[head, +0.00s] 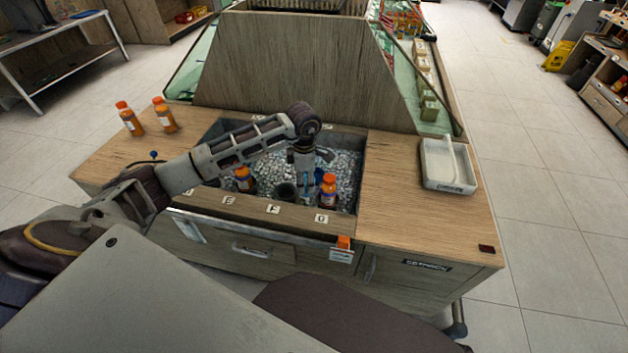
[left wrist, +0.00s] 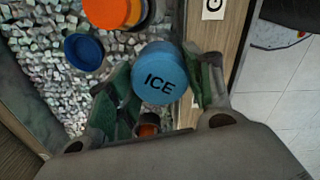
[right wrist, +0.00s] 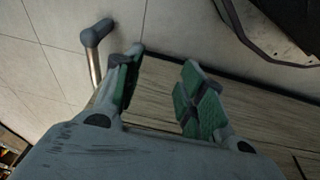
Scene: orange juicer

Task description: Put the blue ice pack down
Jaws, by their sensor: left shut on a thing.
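The blue ice pack (left wrist: 158,72) is a short blue cylinder marked "ICE" in the left wrist view. My left gripper (left wrist: 155,88) has its green-padded fingers on either side of it and is shut on it. In the head view my left gripper (head: 306,172) points down into the ice bin, near its front right part, with the light blue pack (head: 308,187) below its fingers. Whether the pack touches the ice cannot be told. My right gripper (right wrist: 160,72) shows only in its wrist view, open and empty, above the floor and a wooden edge.
The bin of crushed ice (head: 346,166) holds an orange bottle (head: 328,191) right beside the left gripper, another bottle (head: 244,180) to the left and a dark cup (head: 286,193). Two bottles (head: 164,114) stand at the back left. A white tray (head: 446,166) lies on the right counter.

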